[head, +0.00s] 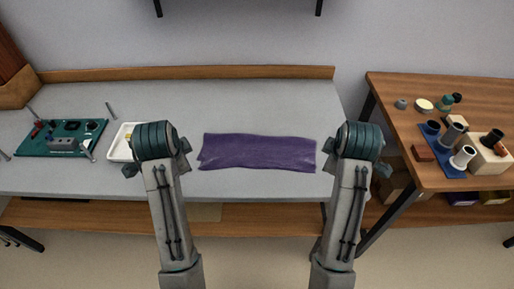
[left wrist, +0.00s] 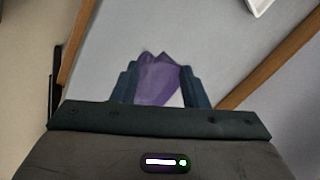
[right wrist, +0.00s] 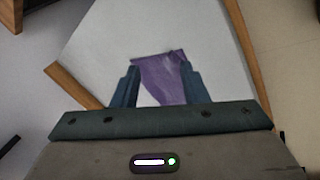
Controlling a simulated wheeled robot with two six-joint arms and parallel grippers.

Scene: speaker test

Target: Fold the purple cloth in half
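The purple cloth (head: 258,153) lies on the grey table (head: 260,103) as a wide, short strip between my two arms in the head view. Its left end looks slightly uneven, perhaps with layers offset. My left gripper (left wrist: 159,66) is open, with the cloth (left wrist: 158,85) showing between and beyond its fingers. My right gripper (right wrist: 160,66) is also open, with the cloth (right wrist: 165,78) showing between and beyond its fingers. In the head view the wrists hide most of both grippers, beside the cloth's left and right ends. I cannot tell how high the fingers are above it.
A green circuit board (head: 63,138) and a white tray (head: 120,143) lie left on the table. A wooden ledge (head: 190,72) runs along the back. A wooden side table (head: 440,100) at right carries a blue mat (head: 430,130) with several cups. The table behind the cloth is clear.

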